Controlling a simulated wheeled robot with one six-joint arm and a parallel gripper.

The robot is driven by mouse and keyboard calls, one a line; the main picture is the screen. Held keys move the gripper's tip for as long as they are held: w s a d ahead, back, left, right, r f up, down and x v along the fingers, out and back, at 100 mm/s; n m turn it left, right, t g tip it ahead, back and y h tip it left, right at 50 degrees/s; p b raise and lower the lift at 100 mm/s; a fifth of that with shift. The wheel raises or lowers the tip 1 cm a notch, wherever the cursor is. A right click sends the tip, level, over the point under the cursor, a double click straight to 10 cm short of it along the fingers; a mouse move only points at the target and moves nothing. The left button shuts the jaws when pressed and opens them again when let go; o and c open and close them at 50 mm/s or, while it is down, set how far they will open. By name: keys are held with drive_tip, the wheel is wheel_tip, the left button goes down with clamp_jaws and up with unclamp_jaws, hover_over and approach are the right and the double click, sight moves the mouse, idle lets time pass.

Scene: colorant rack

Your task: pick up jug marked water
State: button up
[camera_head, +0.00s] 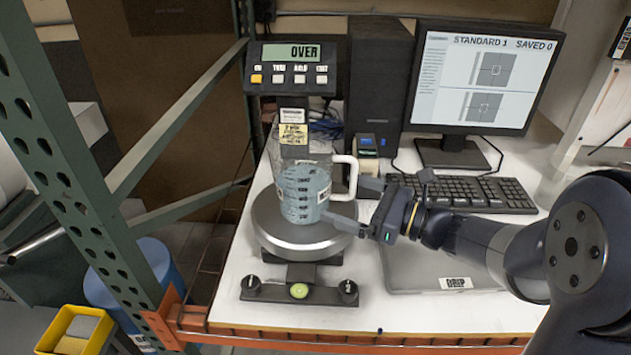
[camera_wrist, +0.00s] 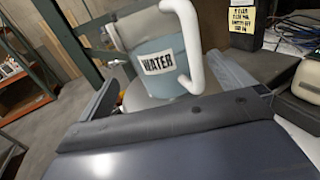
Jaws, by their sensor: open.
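The jug (camera_head: 304,194) is a translucent blue measuring jug with dark graduation marks and a white handle on its right. It stands upright on the round metal pan of the scale (camera_head: 300,237). In the wrist view the jug (camera_wrist: 158,72) carries a white label reading WATER, and its white handle faces me. My gripper (camera_head: 356,205) comes in from the right at the jug's handle side. Its jaws are open, with one finger on the far side and one on the near side of the handle. I cannot tell whether either finger touches the jug.
The scale's display (camera_head: 291,52) reads OVER. Behind stand a black computer tower (camera_head: 378,85), a monitor (camera_head: 484,75) and a keyboard (camera_head: 465,193). A grey tray marked DRIP (camera_head: 420,282) lies below my arm. A green rack post (camera_head: 75,160) rises at left.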

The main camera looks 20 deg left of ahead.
sight(329, 190)
drive_tip(key=shift+w+a, duration=0.25)
drive_tip(key=shift+a, duration=0.4)
drive_tip(key=a, duration=0.2)
drive_tip(key=w+a+p, duration=0.1)
drive_tip(key=a, duration=0.1)
drive_tip(key=shift+a+f, duration=0.1)
drive_tip(key=shift+f, duration=0.05)
drive_tip(key=c, duration=1)
drive_tip(key=shift+c, duration=0.7)
drive_tip(key=shift+r, duration=0.2)
wheel_tip(329, 190, up, 10)
drive_tip(key=shift+f, duration=0.25)
